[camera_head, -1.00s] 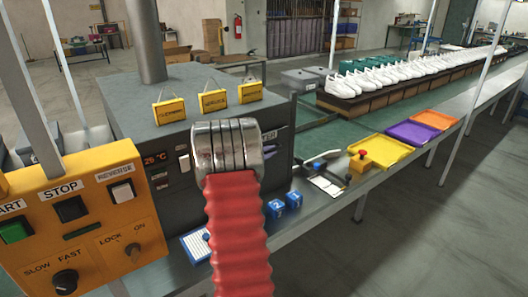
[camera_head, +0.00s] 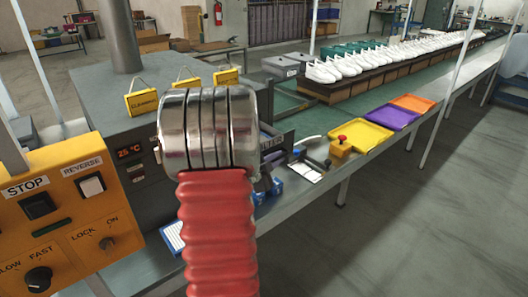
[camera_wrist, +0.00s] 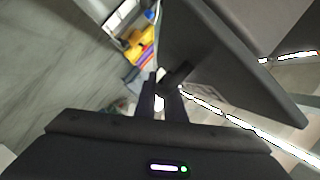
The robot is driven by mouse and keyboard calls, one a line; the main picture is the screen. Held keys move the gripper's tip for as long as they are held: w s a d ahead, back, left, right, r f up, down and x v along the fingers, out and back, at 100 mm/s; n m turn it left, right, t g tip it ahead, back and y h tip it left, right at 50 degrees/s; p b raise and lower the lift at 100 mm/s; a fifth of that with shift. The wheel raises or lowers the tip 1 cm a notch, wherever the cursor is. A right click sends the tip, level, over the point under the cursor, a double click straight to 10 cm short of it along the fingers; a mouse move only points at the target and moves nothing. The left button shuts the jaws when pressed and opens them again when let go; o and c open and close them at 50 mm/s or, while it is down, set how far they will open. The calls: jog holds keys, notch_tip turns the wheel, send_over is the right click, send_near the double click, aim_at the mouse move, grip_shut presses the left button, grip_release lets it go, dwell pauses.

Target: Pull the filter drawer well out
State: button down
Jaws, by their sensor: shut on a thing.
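The filter drawer shows in the wrist view as a large dark flat front (camera_wrist: 230,65), tilted in the picture, with a small dark handle (camera_wrist: 176,73) at its left. My gripper (camera_wrist: 168,92) is shut on this handle, its two dark fingers reaching up to it. In the camera_head view my red-sleeved arm with its metal cuff covers the gripper and the handle. Dark edges beside the grey machine (camera_head: 88,98) show just right of the cuff. How far out the drawer stands is not clear.
An orange control panel (camera_head: 60,212) stands close on the left. On the bench to the right are a red-knobbed yellow block (camera_head: 341,147), a yellow tray (camera_head: 361,136), a purple tray (camera_head: 391,117) and an orange tray (camera_head: 413,103). The floor at the right is clear.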

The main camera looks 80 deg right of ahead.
jog(key=s+a, duration=0.2)
jog(key=s, duration=0.1)
dwell(0.4)
jog(key=c, duration=2.2)
grip_release()
jog(key=shift+d, duration=0.1)
jog(key=shift+o, duration=0.4)
jog(key=shift+w, duration=0.1)
jog(key=v, duration=1.3)
jog(key=shift+a, duration=0.4)
jog(key=shift+w+r, duration=0.1)
jog(key=shift+w, duration=0.05)
